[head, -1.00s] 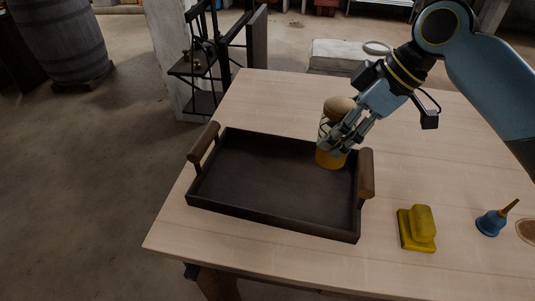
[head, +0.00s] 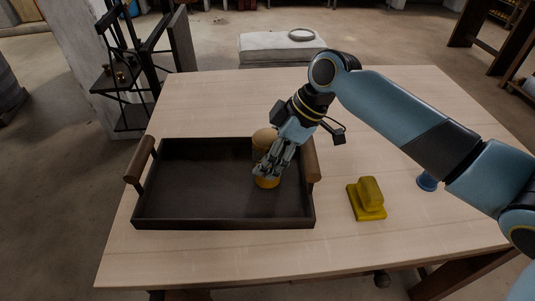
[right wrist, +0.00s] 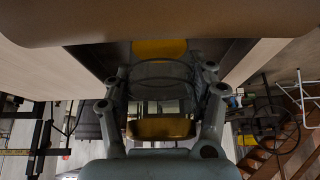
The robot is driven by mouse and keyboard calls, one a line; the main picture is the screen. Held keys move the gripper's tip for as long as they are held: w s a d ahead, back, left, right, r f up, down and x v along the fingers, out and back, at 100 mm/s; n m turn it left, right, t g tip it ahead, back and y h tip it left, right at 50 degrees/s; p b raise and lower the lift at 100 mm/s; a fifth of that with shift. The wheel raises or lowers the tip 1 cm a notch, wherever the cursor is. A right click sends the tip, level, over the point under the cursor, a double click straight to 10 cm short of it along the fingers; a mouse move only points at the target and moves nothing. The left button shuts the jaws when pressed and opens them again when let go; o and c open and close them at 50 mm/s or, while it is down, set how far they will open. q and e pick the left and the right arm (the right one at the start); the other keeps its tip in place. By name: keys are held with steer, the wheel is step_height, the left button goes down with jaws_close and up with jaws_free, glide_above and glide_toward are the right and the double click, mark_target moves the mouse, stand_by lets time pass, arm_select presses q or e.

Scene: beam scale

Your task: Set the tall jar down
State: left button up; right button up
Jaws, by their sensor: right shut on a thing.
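The tall jar (head: 267,183) has a tan, cork-like rounded lid and amber contents low down. It is roughly upright over the right part of the dark tray (head: 225,224), inside its rim in the head view. I cannot tell whether its base touches the tray floor. My right gripper (head: 267,170) is shut on the jar's side, below the lid. In the right wrist view the clear jar (right wrist: 160,72) is between the fingers, with amber showing and the brown lid (right wrist: 160,22) across the top. My left gripper is not in view.
The tray has a brown handle at each end, and its left and middle floor is bare. A yellow block-shaped thing (head: 368,198) stands right of the tray. A blue object (head: 427,181) is partly behind my right arm. The pale table (head: 190,100) is clear behind the tray.

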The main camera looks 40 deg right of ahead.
steer(key=o, duration=1.5)
steer(key=shift+f, duration=0.1)
steer(key=shift+c, duration=0.2)
steer(key=shift+r, duration=0.2)
steer(key=v, duration=1.2)
steer(key=shift+p, duration=0.35)
steer(key=shift+f, duration=0.1)
